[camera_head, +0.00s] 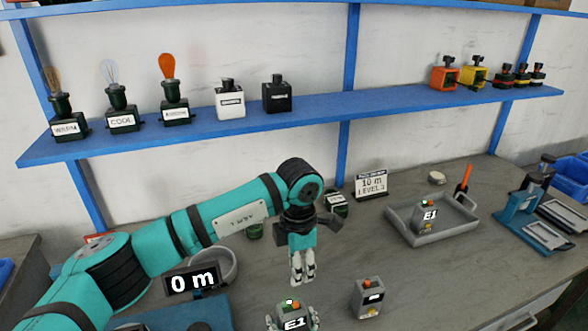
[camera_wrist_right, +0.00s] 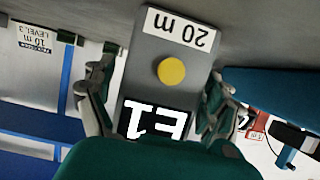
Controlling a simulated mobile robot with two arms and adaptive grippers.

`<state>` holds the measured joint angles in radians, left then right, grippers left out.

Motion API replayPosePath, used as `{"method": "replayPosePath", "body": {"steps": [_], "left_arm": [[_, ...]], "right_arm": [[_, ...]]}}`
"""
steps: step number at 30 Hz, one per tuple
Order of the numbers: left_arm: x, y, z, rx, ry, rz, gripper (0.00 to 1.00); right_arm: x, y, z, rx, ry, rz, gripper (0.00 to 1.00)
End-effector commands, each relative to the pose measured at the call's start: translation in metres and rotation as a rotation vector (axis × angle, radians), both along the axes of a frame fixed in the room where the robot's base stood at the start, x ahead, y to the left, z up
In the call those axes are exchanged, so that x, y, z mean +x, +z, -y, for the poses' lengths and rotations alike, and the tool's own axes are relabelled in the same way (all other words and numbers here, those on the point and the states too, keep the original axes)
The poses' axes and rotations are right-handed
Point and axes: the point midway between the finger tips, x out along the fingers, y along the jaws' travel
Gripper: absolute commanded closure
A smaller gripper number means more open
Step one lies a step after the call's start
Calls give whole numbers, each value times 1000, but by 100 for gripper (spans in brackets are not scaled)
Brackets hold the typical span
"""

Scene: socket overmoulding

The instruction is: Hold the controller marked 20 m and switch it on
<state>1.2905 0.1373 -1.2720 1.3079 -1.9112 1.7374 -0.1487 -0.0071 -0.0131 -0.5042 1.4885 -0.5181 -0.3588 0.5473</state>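The controller marked 20 m (camera_wrist_right: 172,75) fills the middle of the right wrist view, its label upside down there. It has a yellow round button (camera_wrist_right: 171,71) and a lit E1 display (camera_wrist_right: 155,121). In the head view its E1 face (camera_head: 294,323) shows at the bottom edge. My right gripper (camera_wrist_right: 165,90) has a finger along each side of it and appears shut on it. My left gripper (camera_head: 303,280) points down above and behind that controller, its fingertips close together and empty. The controller's underside is hidden.
A similar grey device (camera_head: 368,298) stands to the right. A grey tray (camera_head: 445,235) holds another E1 device (camera_head: 430,215). A sign reading 10 m (camera_head: 370,184) stands behind. A blue shelf (camera_head: 340,118) spans the wall.

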Motion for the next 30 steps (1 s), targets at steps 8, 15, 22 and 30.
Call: {"method": "replayPosePath", "body": {"steps": [8, 15, 22, 30], "left_arm": [[0, 0, 0, 0, 0, 0, 65], [0, 0, 0, 0, 0, 0, 65], [0, 0, 0, 0, 0, 0, 65], [0, 0, 0, 0, 0, 0, 65]], "right_arm": [[0, 0, 0, 0, 0, 0, 1], [-15, 5, 5, -1, 0, -1, 1], [-58, 24, 19, 1, 1, -1, 1], [-97, 41, 32, -1, 0, -2, 1]]}}
